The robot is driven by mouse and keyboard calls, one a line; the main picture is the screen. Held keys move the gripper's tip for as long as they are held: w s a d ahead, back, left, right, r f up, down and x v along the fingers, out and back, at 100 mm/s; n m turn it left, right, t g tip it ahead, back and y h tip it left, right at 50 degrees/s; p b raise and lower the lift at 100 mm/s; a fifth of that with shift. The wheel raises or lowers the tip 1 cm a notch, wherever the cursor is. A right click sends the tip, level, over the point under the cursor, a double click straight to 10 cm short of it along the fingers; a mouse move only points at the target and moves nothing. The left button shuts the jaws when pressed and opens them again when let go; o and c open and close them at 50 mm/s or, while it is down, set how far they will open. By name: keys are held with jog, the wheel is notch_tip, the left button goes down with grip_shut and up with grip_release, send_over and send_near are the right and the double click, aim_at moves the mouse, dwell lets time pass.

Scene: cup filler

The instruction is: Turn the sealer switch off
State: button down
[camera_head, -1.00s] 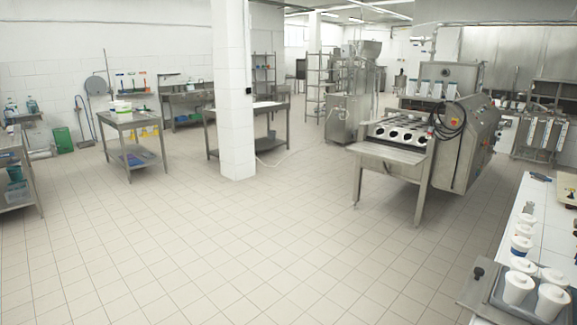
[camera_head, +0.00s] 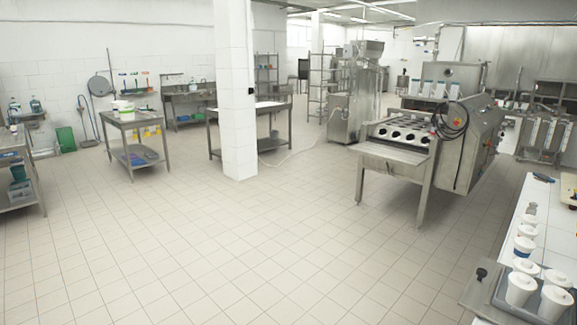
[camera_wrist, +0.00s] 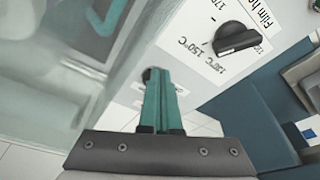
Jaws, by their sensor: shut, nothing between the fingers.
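My gripper (camera_wrist: 157,76) shows in the wrist view with its two teal fingers shut together and nothing between them. Its tips are in front of a white panel. A small dark round part (camera_wrist: 152,73) shows partly behind the tips; I cannot tell whether it is the sealer switch or whether they touch. To the right on the panel is a black rotary knob (camera_wrist: 236,38) with a temperature scale and a cut-off label starting "Film h". No switch is clearly readable. My gripper does not show in the head view.
In the wrist view, a grey translucent surface (camera_wrist: 50,90) fills the left and a dark blue part (camera_wrist: 245,100) stands at right. The head view shows a steel filling machine (camera_head: 470,150), a bench (camera_head: 535,235) with white cups (camera_head: 521,287), and open tiled floor (camera_head: 230,245).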

jog(key=shift+s+a, duration=0.1)
jog(key=shift+s, duration=0.55)
jog(key=shift+a, duration=0.4)
jog(key=shift+r, duration=0.15)
notch_tip(320, 180, up, 6)
jog(key=shift+f, duration=0.1)
